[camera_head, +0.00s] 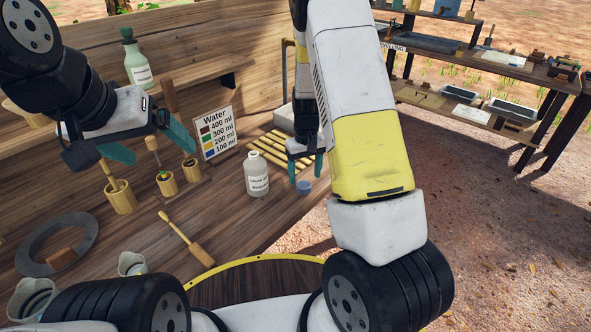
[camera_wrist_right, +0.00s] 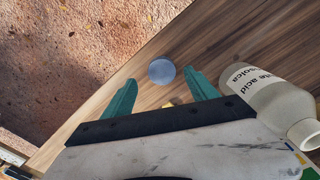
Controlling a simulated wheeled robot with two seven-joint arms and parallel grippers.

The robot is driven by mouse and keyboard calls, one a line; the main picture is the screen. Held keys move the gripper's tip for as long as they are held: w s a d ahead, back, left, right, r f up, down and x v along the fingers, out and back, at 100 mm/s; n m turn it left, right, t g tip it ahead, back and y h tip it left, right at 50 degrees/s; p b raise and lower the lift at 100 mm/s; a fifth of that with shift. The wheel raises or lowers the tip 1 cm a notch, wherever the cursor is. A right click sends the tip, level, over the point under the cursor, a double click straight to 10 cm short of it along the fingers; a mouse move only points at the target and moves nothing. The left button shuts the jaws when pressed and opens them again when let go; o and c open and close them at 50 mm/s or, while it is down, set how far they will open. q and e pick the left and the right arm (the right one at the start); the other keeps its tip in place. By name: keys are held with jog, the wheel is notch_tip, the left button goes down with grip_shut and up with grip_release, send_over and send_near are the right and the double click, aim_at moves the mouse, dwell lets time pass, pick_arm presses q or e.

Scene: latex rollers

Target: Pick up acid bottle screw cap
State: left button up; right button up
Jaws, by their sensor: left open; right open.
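The screw cap, a small blue-grey disc (camera_head: 304,187), lies flat on the wooden table near its right edge. In the right wrist view the cap (camera_wrist_right: 162,71) appears between and just beyond the fingertips. The white acid bottle (camera_head: 257,176) stands uncapped to the left of the cap, and its labelled side also shows in the right wrist view (camera_wrist_right: 272,103). My right gripper (camera_head: 305,171), with teal fingers, is open and empty, pointing down above the cap. My left gripper (camera_head: 150,146) is open and empty, over the left part of the table.
A water sign (camera_head: 216,134) and yellow sticks (camera_head: 272,150) are behind the bottle. Wooden cups (camera_head: 121,198), a wooden paddle (camera_head: 200,254) and a grey ring (camera_head: 40,247) are on the left. A green-capped bottle (camera_head: 138,66) stands on a shelf. The table edge is close to the cap.

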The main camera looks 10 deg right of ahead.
aim_at(304, 185)
jog(key=f, duration=0.3)
jog(key=shift+s+a+f, duration=0.15)
jog(key=shift+a+f, duration=0.05)
jog(key=shift+f, duration=0.2)
jog(key=c, duration=1.4)
jog(key=shift+o, duration=0.2)
jog(key=shift+r, duration=0.2)
